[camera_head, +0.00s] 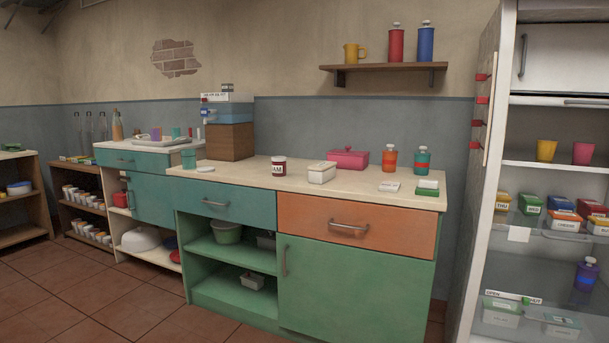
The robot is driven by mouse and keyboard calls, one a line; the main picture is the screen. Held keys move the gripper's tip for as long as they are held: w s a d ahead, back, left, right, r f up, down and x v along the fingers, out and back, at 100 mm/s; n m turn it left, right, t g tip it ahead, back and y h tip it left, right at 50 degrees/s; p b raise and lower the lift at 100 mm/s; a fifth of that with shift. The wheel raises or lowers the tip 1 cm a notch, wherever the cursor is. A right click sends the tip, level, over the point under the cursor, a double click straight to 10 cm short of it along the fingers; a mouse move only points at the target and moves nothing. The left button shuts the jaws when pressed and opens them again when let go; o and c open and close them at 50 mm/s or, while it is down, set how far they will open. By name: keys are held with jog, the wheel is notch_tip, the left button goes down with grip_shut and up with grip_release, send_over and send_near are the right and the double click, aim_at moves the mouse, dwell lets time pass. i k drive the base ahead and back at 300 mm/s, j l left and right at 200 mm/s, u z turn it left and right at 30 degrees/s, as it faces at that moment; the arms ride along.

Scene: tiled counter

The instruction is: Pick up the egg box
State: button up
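I cannot tell for sure which thing is the egg box. A small white lidded box (321,172) with a small label stands on the counter (262,178), near its front edge. Pale boxes with labels too small to read, one of them (502,312), sit low in the fridge on the right, behind a clear front. Several small coloured boxes, such as a green one (530,205), stand on a fridge shelf above. My gripper is not in view.
Around the white box stand a dark red jar (279,166), a pink lidded box (349,159), an orange bottle (389,159) and a teal bottle (422,160). Orange (356,227) and teal (226,203) drawers sit below. The tiled floor (118,298) in front is clear.

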aim_at(320, 173)
jog(key=i+z, duration=0.1)
jog(key=i, duration=0.85)
